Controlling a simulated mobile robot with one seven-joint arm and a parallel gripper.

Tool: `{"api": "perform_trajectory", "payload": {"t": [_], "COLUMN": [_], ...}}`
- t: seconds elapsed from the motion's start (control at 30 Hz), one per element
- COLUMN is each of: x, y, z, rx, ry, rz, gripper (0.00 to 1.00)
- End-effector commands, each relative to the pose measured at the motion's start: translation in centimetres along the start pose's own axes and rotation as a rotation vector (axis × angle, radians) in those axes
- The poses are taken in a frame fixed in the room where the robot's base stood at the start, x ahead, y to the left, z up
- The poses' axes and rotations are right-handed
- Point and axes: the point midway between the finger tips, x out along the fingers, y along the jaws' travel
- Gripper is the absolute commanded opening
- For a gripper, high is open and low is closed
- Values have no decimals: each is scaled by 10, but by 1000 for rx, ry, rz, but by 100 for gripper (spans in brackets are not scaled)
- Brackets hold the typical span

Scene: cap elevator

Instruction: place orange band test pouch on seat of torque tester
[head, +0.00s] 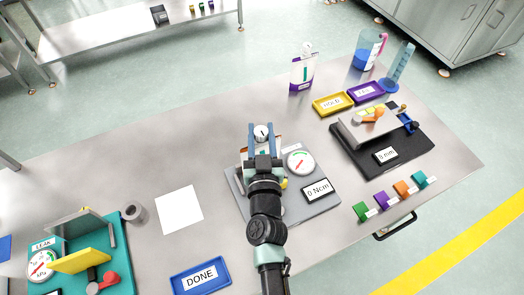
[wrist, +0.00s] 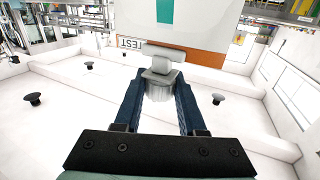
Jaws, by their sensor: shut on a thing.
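The torque tester has a grey base (head: 315,207), a round dial (head: 300,161) and a display reading 0 Ncm (head: 318,189). My gripper (head: 262,130) is over its back left part, shut on the pale spout and cap of the orange band test pouch. In the wrist view the fingers (wrist: 160,92) close on the grey spout. The pouch (wrist: 205,22) shows there as a white panel with a teal mark, an orange band and an upside-down TEST label. In the head view my gripper and arm hide most of the pouch and the seat; contact between them cannot be told.
Another pouch (head: 302,73) stands at the back near yellow (head: 332,104) and purple (head: 366,92) trays. A white sheet (head: 180,210) and blue DONE tray (head: 201,277) lie left.

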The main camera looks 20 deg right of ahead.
Motion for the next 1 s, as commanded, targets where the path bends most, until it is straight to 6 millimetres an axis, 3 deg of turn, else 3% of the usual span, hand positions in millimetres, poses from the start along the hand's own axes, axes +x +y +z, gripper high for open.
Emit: {"api": "perform_trajectory", "payload": {"t": [0.43,0.9,0.93,1.0], "x": [0,0,0,0], "y": [0,0,0,0], "z": [42,47,46,46], "rx": [0,0,0,0], "ry": [4,4,1,1], "rz": [0,2,1,1], "gripper": [0,0,45,58]}}
